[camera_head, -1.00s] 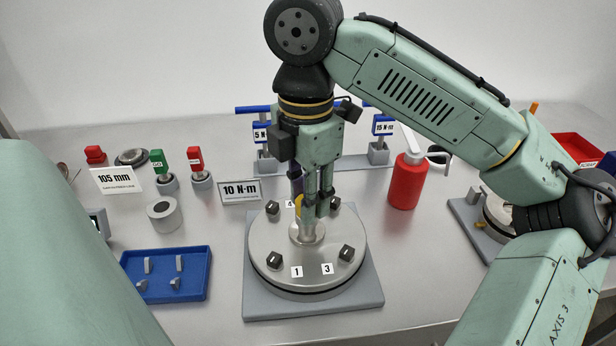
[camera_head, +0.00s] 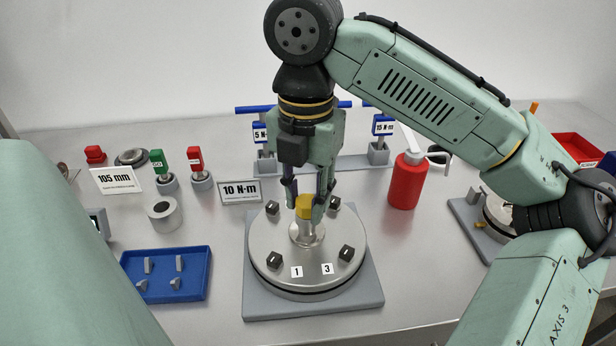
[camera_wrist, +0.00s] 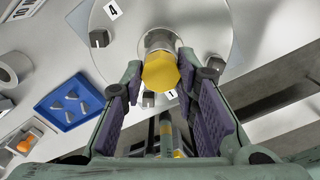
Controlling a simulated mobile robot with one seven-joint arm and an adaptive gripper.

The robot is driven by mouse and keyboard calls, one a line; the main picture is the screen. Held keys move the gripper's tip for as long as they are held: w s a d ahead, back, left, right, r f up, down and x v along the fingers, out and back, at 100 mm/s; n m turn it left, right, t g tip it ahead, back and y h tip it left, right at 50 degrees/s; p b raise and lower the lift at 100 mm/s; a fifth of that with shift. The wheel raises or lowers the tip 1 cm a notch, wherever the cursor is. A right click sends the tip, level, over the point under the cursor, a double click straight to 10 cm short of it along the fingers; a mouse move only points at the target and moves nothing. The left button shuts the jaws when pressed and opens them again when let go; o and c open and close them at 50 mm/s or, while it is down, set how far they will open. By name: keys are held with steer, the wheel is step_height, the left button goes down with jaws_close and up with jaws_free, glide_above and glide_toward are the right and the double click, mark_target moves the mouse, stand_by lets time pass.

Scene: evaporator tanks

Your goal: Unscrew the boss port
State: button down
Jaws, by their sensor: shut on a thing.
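The boss port is a short metal neck (camera_head: 305,234) at the middle of a round steel lid (camera_head: 268,254), topped by a yellow hexagonal plug (camera_head: 304,203). The wrist view shows the plug (camera_wrist: 160,73) end-on, with the neck (camera_wrist: 158,40) behind it. My gripper (camera_head: 304,208) points down over the lid and is shut on the yellow plug, one finger on each side. In the wrist view my gripper's fingertips (camera_wrist: 160,70) flank the plug. I cannot tell whether the plug has risen from the neck.
Several dark clamp blocks (camera_head: 346,253) stand around the lid, near the fingers. A blue tray (camera_head: 205,293) with grey pieces lies left; a red bottle (camera_head: 408,182) stands right. A blue-handled tool rack (camera_head: 352,163) stands behind. Bare table lies between tray and lid base.

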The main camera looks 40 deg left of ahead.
steer(key=n, duration=0.4)
steer(key=c, duration=1.5)
jaws_free()
steer(key=shift+c, duration=0.2)
